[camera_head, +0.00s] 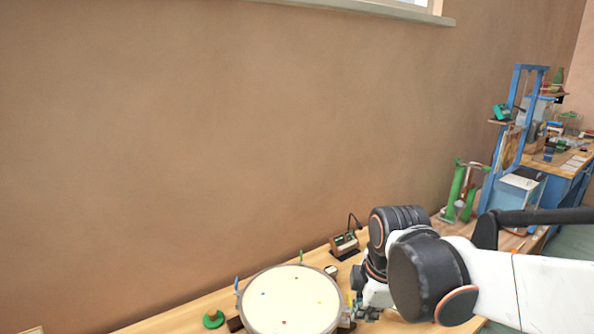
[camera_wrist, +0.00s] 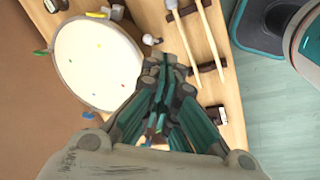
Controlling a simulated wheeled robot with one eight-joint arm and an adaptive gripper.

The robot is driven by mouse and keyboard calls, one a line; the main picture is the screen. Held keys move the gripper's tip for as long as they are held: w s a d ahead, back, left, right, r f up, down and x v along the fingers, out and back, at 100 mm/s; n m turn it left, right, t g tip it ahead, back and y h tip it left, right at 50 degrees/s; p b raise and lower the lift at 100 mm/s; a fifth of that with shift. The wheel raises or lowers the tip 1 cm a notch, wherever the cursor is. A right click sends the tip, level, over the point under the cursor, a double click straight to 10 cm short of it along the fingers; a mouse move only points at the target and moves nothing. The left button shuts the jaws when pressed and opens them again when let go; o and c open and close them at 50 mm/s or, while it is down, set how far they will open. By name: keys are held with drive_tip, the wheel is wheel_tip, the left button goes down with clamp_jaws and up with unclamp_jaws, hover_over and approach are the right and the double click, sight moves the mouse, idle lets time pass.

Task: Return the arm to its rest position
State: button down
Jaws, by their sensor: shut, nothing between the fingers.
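My gripper (camera_wrist: 163,82) is in the wrist view, its dark teal fingers together and nothing between them. It hangs over the wooden table, beside a round white drum (camera_wrist: 95,65). In the head view my white and black arm comes in from the right and bends down at the right of the drum (camera_head: 290,302). The gripper's fingers are mostly hidden there behind the arm and the picture's lower edge.
Two sticks with pale shafts (camera_wrist: 187,42) lie on dark rests on the table (camera_wrist: 228,75). A small wooden box device (camera_head: 344,244) stands behind the drum. A green object (camera_head: 212,319) is left of it. A blue shelf frame (camera_head: 505,150) stands at far right.

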drive_tip(key=s+d+r+m+t, duration=0.2)
drive_tip(key=s+m, duration=0.3)
drive_tip(key=m, duration=0.3)
drive_tip(key=s+d+r+m+t, duration=0.2)
drive_tip(key=s+d+m, duration=0.2)
drive_tip(key=m, duration=0.5)
drive_tip(key=shift+s+h, duration=0.3)
drive_tip(key=shift+s, duration=0.6)
